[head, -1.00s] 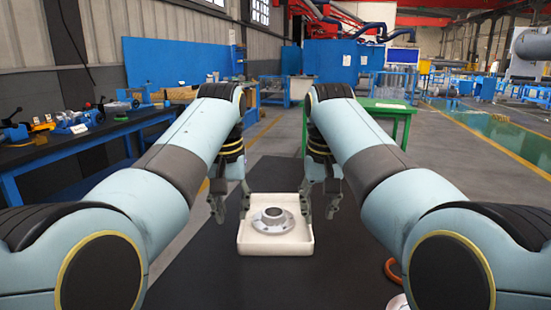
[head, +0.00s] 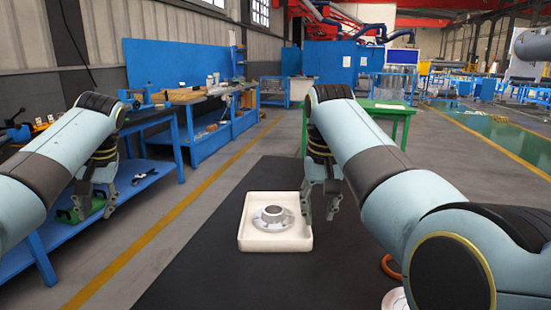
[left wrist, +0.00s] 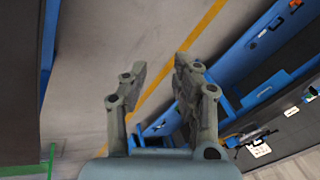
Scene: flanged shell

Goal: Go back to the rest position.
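My left gripper (head: 95,205) is at the left of the head view, out past the dark table's left edge and in front of the blue workbench. In the left wrist view its two fingers (left wrist: 155,95) stand apart with nothing between them. My right gripper (head: 319,205) hangs just right of the white tray, its fingers apart and empty. The grey flanged shell (head: 272,218) sits flange down in the white tray (head: 245,246). Neither gripper touches it.
The black table top (head: 215,270) is clear left of the tray. An orange ring (head: 390,268) lies at the right, partly hidden by my right arm. Blue workbenches (head: 190,140) with tools stand along the left wall. A green table (head: 390,108) stands behind.

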